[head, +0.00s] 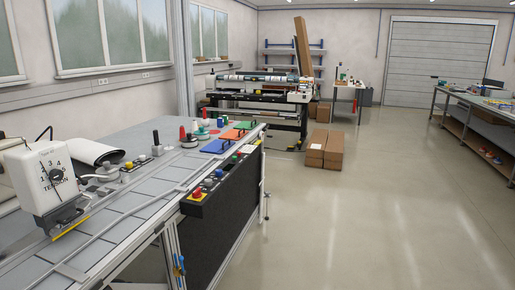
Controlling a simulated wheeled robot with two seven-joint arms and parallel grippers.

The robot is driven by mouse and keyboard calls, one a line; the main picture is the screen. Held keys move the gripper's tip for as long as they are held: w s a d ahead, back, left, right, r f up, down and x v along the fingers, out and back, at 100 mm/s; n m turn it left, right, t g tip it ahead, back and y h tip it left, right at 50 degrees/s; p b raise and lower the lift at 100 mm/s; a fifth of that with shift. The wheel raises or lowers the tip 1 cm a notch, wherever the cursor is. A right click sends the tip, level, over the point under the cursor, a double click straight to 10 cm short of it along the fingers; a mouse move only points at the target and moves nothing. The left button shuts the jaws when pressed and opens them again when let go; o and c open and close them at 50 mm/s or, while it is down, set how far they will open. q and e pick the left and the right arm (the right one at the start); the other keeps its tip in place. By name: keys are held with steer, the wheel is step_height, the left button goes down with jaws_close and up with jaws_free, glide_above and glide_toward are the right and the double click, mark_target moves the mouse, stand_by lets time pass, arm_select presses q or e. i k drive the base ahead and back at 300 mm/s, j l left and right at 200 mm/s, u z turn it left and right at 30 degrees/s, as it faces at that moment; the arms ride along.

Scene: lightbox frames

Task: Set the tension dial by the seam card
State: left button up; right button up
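The tension dial (56,174) is a dark round knob on the front of a white machine head (30,185) at the left edge of the head view. I cannot make out a seam card for certain. Neither of my grippers is in view.
The machine head stands on a long grey table (100,222). A control box (197,205) with coloured buttons runs along its right edge. Blue, orange and green plates (215,146) lie farther back. Cardboard boxes (324,149) stand beyond. The floor (340,220) at right is clear.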

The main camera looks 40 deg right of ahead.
mark_target(56, 175)
steer(key=i+l+z, duration=0.35)
steer(key=i+l, duration=0.25)
steer(key=l, duration=0.3)
steer(key=i+l+z, duration=0.35)
steer(key=i+l, duration=0.4)
steer(key=i+l+z, duration=0.35)
steer(key=i+l, duration=0.2)
steer(key=i, duration=0.25)
steer(key=u, duration=2.3)
